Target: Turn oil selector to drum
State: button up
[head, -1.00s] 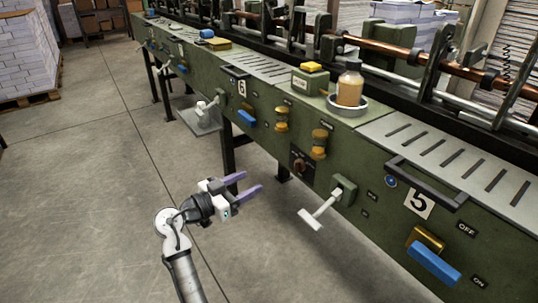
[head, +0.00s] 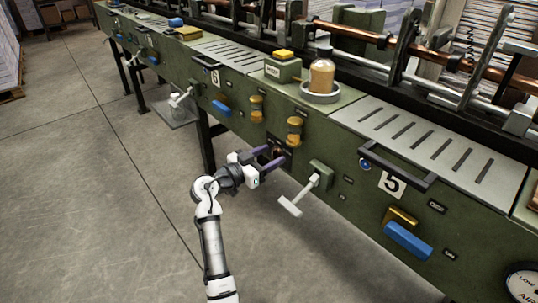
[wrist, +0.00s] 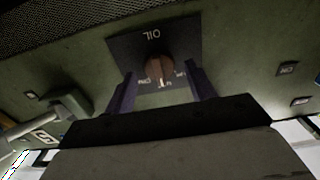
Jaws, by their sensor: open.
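The oil selector is a round copper-brown knob (wrist: 158,68) on a dark plate (wrist: 125,48) marked OIL, on the machine's green front panel. The lettering is upside down in the wrist view, and the position labels by the knob are too small to read surely. My gripper (wrist: 158,90) is open, with one purple finger to each side of the knob in that view. I cannot tell whether the fingers touch it. In the head view my gripper (head: 272,161) is at the plate and its fingers partly hide the knob.
A white lever (head: 306,194) sticks out just right of my gripper. Amber sight glasses (head: 294,130) are above the plate. A blue switch (head: 408,240) sits further right beside the number 5 sign. A bottle (head: 322,72) stands in a dish on top. The floor at left is clear.

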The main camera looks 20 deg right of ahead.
jog(key=shift+d, duration=0.15)
jog(key=c, duration=0.9)
jog(key=shift+c, duration=0.2)
jog(key=shift+n, duration=0.3)
jog(key=shift+w+n+p, duration=0.2)
jog(key=shift+n+p, duration=1.65)
jog(key=shift+n, duration=2.75)
jog(key=shift+f, duration=0.1)
